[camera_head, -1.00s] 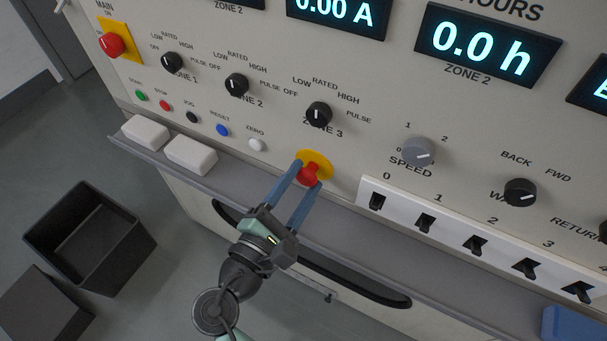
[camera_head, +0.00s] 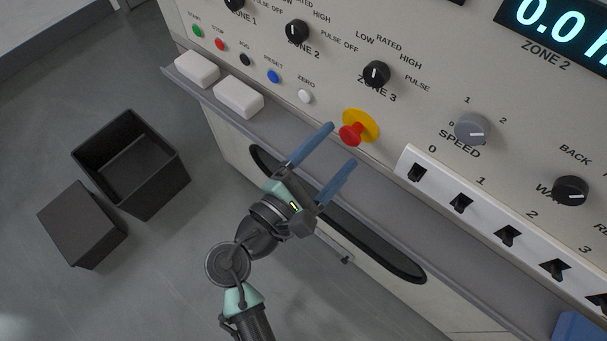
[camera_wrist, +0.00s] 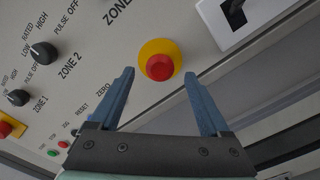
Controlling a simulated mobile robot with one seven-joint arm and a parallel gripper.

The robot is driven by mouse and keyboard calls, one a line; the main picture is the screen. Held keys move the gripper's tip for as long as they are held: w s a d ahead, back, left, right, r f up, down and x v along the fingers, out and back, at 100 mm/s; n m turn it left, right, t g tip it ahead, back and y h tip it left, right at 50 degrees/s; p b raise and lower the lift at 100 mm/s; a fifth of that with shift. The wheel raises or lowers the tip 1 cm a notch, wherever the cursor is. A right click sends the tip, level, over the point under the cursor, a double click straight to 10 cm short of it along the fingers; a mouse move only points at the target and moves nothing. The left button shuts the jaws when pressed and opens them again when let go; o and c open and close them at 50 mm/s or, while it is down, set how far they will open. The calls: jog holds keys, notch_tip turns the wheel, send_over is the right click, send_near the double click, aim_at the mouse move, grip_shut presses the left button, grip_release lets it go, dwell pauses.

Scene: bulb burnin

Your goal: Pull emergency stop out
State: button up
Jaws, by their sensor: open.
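The emergency stop is a red mushroom button (camera_head: 351,134) on a round yellow base (camera_head: 362,124), low on the panel below the ZONE 3 knob. In the wrist view the red button (camera_wrist: 159,67) sits beyond and between the fingertips, inside its yellow ring (camera_wrist: 160,48). My gripper (camera_head: 343,144) is open, its two blue fingers apart and empty. The fingertips point at the button from the lower left and stand back from it, with a gap. In the wrist view my gripper (camera_wrist: 158,75) shows nothing between its fingers.
A grey ledge (camera_head: 290,125) runs below the panel, with two white blocks (camera_head: 238,98) on it. A white switch strip (camera_head: 485,219) is right of the button. Small push buttons, including a white one (camera_head: 305,96), are to the left. An open black bin (camera_head: 130,165) stands on the floor.

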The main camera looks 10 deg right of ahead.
jog(key=p+v, duration=0.1)
jog(key=v, duration=0.9)
jog(key=shift+s+a, duration=0.2)
